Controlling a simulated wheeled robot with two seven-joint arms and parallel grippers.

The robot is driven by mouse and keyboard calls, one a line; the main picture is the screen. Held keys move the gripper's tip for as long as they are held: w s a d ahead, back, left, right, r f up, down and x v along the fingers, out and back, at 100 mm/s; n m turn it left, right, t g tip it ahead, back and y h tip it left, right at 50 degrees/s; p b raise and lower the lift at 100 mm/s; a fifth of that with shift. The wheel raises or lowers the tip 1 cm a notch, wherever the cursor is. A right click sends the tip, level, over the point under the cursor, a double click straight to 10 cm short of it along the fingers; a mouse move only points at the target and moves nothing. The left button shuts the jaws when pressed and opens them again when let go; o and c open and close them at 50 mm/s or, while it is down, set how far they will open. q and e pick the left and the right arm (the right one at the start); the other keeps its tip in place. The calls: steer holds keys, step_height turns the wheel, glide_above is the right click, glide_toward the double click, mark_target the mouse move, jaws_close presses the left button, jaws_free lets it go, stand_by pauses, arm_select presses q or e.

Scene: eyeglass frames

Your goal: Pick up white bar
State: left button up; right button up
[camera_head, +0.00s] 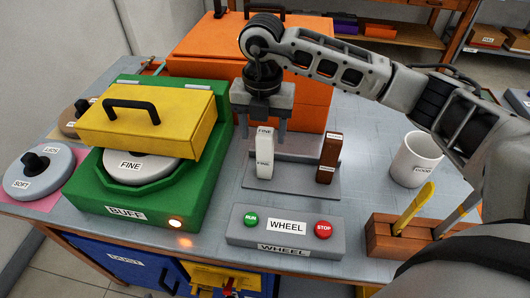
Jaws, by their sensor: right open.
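The white bar (264,158), labelled FINE, stands upright on a grey stand (295,177) near the middle of the table. My right gripper (262,129) points down over it, with its jaws open. One finger shows on each side of the bar's upper end; I cannot tell whether the bar's top is between them or slightly in front. The gripper is empty. A brown bar (328,158) stands at the right of the same stand. My left gripper is not in view.
A green BUFF machine (195,195) with a raised yellow lid (150,118) is on the left. An orange box (205,50) stands behind. A WHEEL button panel (286,228) lies in front. A white mug (415,160) and a wooden tool block (390,238) are on the right.

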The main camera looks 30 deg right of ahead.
mark_target(265, 146)
steer(key=f, duration=0.4)
steer(key=shift+s+d+p, duration=0.15)
steer(key=shift+s+p, duration=0.1)
steer(key=shift+p, duration=0.05)
steer(key=shift+f, duration=0.55)
steer(key=c, duration=1.1)
steer(key=shift+o, duration=0.2)
steer(key=shift+r, duration=0.1)
steer(key=shift+r, duration=0.1)
